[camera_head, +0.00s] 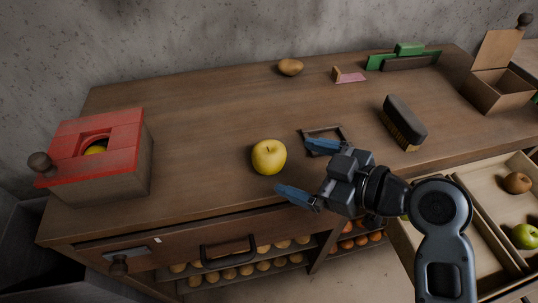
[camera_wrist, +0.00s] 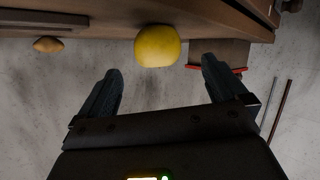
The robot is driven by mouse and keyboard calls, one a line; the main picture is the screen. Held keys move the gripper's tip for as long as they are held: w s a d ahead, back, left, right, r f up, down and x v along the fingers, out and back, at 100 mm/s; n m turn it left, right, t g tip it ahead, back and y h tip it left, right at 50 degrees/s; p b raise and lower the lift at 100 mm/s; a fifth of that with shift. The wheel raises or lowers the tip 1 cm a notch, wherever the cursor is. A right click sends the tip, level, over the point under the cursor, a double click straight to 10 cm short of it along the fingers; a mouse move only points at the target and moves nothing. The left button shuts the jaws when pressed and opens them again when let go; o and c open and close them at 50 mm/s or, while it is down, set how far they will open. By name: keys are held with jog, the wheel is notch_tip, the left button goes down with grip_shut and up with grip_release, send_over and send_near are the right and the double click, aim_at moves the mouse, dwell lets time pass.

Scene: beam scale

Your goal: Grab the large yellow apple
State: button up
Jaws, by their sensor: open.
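A large yellow apple (camera_head: 269,157) stands on the wooden table top, near its front edge and left of my gripper in the head view. My gripper (camera_head: 308,171) is open and empty, its two blue fingers pointing left toward the apple, with a gap between fingertips and fruit. In the wrist view the yellow apple (camera_wrist: 158,46) shows at the upper middle, beyond and roughly between the two open fingertips (camera_wrist: 162,70). Nothing hides the apple in either view.
A red-topped box (camera_head: 128,160) with a yellow item inside stands at left. A small dark frame (camera_head: 310,130) lies behind the fingers. A brush (camera_head: 404,122), a brown potato-like item (camera_head: 290,67) and an open box (camera_head: 499,92) stand farther off. An open drawer (camera_head: 468,180) holds fruit at right.

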aim_at(282, 161)
jog(key=x, duration=0.3)
jog(key=p+x, duration=0.1)
jog(key=x, duration=0.3)
jog(key=shift+w+d+f, duration=0.15)
jog(key=shift+d+f, duration=0.05)
jog(key=c, duration=1.2)
